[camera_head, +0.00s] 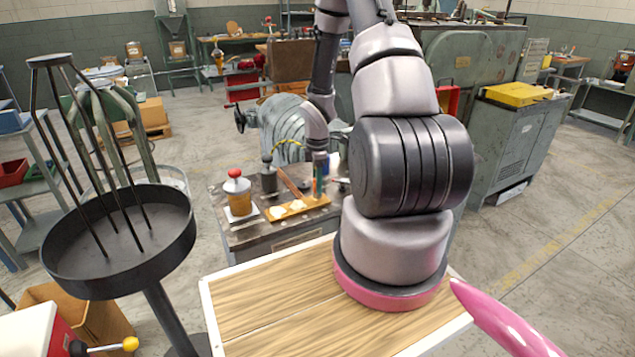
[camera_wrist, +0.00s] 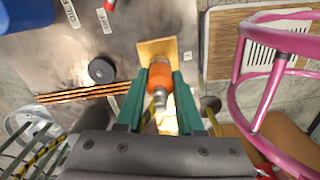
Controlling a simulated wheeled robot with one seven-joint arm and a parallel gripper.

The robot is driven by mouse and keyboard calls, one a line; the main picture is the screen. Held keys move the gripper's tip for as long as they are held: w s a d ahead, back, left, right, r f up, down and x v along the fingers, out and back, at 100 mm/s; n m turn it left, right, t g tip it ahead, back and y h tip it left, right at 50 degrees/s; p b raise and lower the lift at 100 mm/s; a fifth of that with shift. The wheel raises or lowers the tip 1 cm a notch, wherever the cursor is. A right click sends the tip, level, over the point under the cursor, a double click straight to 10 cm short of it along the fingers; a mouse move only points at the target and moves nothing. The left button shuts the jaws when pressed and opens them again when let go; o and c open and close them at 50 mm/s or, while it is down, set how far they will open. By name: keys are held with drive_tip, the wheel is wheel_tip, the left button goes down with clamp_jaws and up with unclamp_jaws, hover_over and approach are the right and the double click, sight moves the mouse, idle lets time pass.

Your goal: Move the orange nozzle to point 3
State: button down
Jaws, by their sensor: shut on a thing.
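My gripper (camera_wrist: 159,78) has green fingers and is shut on the orange nozzle (camera_wrist: 160,84), which has grey metal ends. The nozzle's far end is over or close to a small tan wooden plate (camera_wrist: 158,46); I cannot tell if they touch. In the head view my gripper (camera_head: 319,178) points down at the right end of a tan board on the dark workbench, and I cannot make out the nozzle there. No marker I can read as point 3 shows.
A jar with a red cap (camera_head: 239,195) and a dark bottle (camera_head: 269,176) stand on the bench (camera_head: 285,238). The tan board (camera_head: 285,212) holds pale pieces. The wrist view shows a black round part (camera_wrist: 101,70), striped rods (camera_wrist: 75,93) and a pink frame (camera_wrist: 262,105).

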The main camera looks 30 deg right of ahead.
drive_tip(key=shift+f, duration=0.4)
drive_tip(key=shift+c, duration=2.3)
unclamp_jaws()
wheel_tip(320, 180, up, 24)
drive_tip(key=shift+f, duration=0.1)
